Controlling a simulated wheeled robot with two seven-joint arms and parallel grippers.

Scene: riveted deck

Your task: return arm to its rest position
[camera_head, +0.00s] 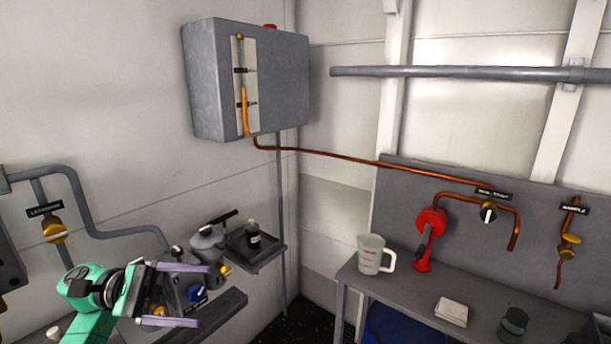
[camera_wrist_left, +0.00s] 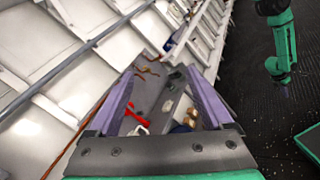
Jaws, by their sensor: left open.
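My green left arm (camera_head: 92,318) comes in from the lower left in the head view. Its left gripper (camera_head: 212,296) is open, with its two purple fingers apart and nothing seen between them. It is in front of the wall shelf and a dark ledge. In the left wrist view the fingers (camera_wrist_left: 160,78) stand wide apart, with the workbench far beyond them. Another green arm, which looks like my right one (camera_wrist_left: 284,50), hangs at the upper right of that view; its jaws are too small to read.
A small shelf (camera_head: 262,262) holds a dark bottle (camera_head: 253,234), beside a grey pot (camera_head: 206,243). The bench (camera_head: 385,291) at right bears a white measuring jug (camera_head: 374,255), a folded cloth (camera_head: 451,311) and a red valve stand (camera_head: 427,240). A grey cabinet (camera_head: 283,85) hangs above.

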